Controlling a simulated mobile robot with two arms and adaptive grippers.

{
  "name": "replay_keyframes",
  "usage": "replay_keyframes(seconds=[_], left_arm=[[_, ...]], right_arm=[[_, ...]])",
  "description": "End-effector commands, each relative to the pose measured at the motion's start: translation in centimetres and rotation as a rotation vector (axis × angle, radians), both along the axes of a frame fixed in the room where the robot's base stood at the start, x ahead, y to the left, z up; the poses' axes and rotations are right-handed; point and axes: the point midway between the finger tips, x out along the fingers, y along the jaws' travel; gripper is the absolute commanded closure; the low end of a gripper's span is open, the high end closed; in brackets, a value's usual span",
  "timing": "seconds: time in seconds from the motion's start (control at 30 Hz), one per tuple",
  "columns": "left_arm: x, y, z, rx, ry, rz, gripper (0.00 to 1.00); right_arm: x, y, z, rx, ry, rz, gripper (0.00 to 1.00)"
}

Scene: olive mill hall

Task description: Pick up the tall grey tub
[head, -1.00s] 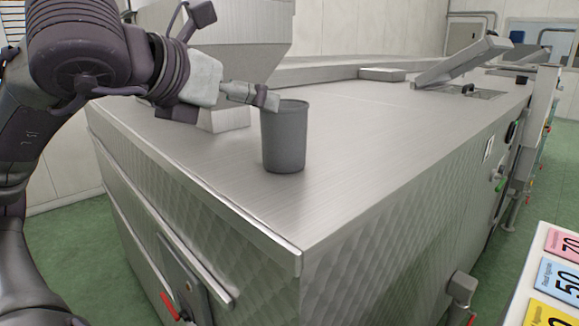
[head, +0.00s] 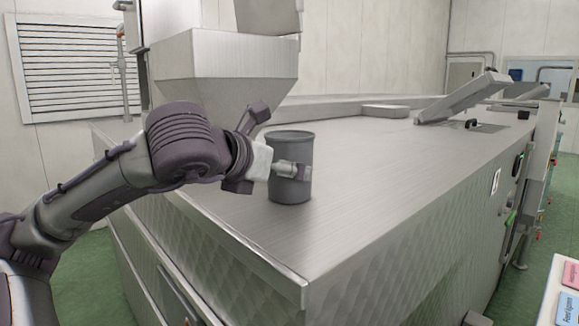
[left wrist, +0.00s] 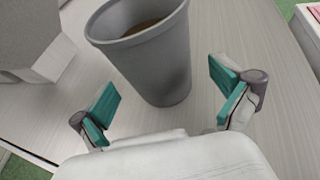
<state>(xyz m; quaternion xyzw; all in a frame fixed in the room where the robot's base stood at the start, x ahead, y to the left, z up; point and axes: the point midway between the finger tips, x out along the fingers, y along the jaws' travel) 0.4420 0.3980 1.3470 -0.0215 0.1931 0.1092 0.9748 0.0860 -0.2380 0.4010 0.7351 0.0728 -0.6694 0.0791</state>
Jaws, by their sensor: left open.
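The tall grey tub (head: 291,145) stands upright on the steel machine top, near its front left corner. In the left wrist view the tub (left wrist: 150,55) is open at the top, with something brownish inside. My left gripper (head: 292,171) is at the tub's side, at about mid height, and hides part of its wall in the head view. In the left wrist view my gripper's teal-padded fingers (left wrist: 168,98) are spread apart, with the tub just ahead between them. I see no clear contact. My right gripper is in neither view.
A steel hopper (head: 222,62) stands close behind and left of the tub. A raised lid (head: 463,98) and a flat block (head: 385,111) are farther back. The machine top (head: 390,165) right of the tub is clear. Coloured cards (head: 570,290) lie at the lower right.

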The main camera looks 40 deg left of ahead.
Motion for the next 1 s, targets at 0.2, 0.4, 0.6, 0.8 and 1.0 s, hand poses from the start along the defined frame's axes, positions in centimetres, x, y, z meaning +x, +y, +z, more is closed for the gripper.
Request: replay_keyframes(seconds=[0.2,0.4,0.6,0.8,1.0], left_arm=[[3.1,1.1,-0.5,-0.001,0.007,0.002,0.00],[4.3,1.4,-1.2,0.000,0.002,0.002,0.00],[4.3,1.4,-1.3,-0.001,0.001,0.001,0.03],[4.3,1.4,-1.3,-0.001,0.001,0.001,0.37],[4.2,1.4,-1.3,-0.001,0.001,0.001,0.70]], right_arm=[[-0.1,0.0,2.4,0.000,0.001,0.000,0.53],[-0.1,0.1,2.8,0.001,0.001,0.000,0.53],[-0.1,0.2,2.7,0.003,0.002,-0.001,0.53],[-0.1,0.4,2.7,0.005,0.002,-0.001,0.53],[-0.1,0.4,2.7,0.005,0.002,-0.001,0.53]])
